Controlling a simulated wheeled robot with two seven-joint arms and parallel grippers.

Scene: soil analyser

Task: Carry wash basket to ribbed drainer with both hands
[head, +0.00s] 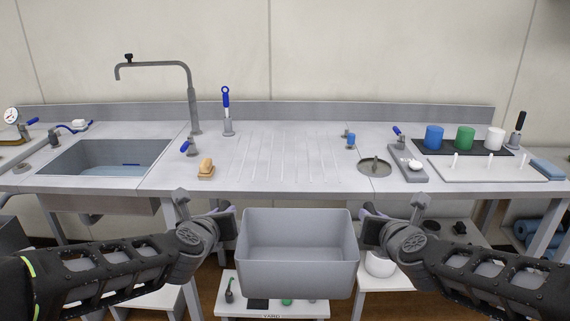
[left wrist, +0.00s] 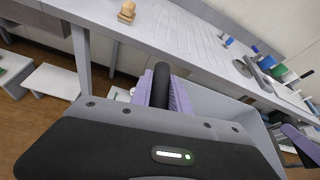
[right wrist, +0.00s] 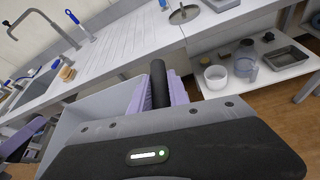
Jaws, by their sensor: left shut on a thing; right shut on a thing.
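The grey wash basket (head: 298,266) is an empty, open-topped box, held level in front of the counter and below its top. My left gripper (head: 232,222) is shut on its left end, and my right gripper (head: 367,222) is shut on its right end. The basket's wall also shows in the left wrist view (left wrist: 225,100) and the right wrist view (right wrist: 92,112). The gripped spots are partly hidden by the fingers. The ribbed drainer (head: 282,158) is the grooved area of the counter beyond the basket, and it is clear.
A brush (head: 205,168) stands at the drainer's front left, and a blue-handled tool (head: 227,108) behind it. The sink (head: 105,157) and tap (head: 190,90) are left.

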